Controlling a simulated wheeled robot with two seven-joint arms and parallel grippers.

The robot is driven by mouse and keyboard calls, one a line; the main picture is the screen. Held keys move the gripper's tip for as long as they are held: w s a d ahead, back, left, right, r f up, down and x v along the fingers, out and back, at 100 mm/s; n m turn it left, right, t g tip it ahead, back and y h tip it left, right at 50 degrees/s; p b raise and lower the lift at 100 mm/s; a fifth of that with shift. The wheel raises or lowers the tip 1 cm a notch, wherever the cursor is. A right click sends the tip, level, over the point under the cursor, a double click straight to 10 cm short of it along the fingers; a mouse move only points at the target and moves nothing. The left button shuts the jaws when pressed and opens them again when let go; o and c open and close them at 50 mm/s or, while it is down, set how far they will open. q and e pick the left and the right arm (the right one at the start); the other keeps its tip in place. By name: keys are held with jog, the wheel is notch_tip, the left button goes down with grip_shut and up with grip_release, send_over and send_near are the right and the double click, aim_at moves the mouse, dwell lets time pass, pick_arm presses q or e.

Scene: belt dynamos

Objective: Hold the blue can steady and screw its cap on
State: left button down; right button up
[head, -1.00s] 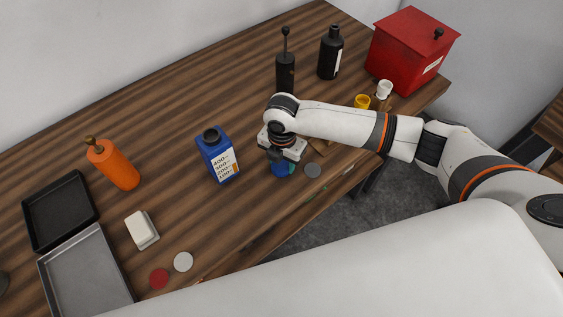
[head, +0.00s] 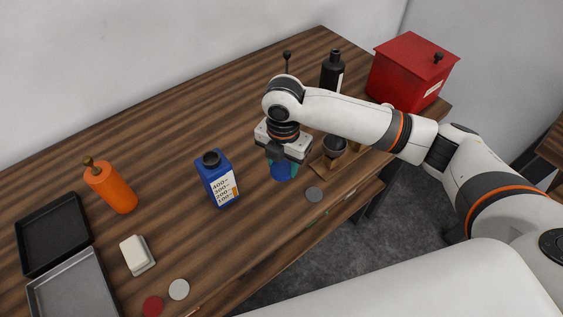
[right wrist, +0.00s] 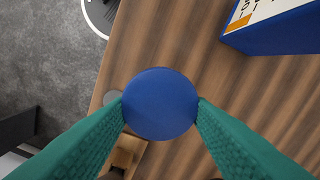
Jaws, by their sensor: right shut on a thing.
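The blue can (head: 219,182) stands upright on the table, with a dark neck on top and a white label with numbers. It also shows at the top right of the right wrist view (right wrist: 280,32). My right gripper (head: 282,165) is to the right of the can, pointing down, its teal fingers shut on a round blue cap (right wrist: 160,104). The cap also shows below the fingers in the head view (head: 282,174). I cannot tell whether the cap touches the table. My left gripper is not in view; nothing holds the can.
A grey disc (head: 314,194) lies near the table's front edge, by a dark cup (head: 335,146). A black bottle (head: 332,72) and red box (head: 408,77) stand behind. An orange bottle (head: 112,188), white block (head: 137,255) and trays (head: 88,246) are left.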

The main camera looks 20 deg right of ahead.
jog(key=m, duration=0.1)
jog(key=s+m, duration=0.1)
jog(key=m, duration=0.1)
jog(key=d+m, duration=0.1)
jog(key=shift+s+r+m+b, duration=0.15)
jog(key=shift+r+m+b, duration=0.15)
jog(key=shift+r+m, duration=0.1)
jog(key=s+d+r+m+b, duration=0.1)
jog(key=s+d+m, duration=0.1)
jog(key=m, duration=0.8)
jog(key=s+d+r+m, duration=0.2)
jog(key=s+m, duration=0.3)
jog(key=m, duration=0.6)
jog(key=shift+s+m+b, duration=0.3)
jog(key=shift+b, duration=0.1)
jog(key=shift+d, duration=0.1)
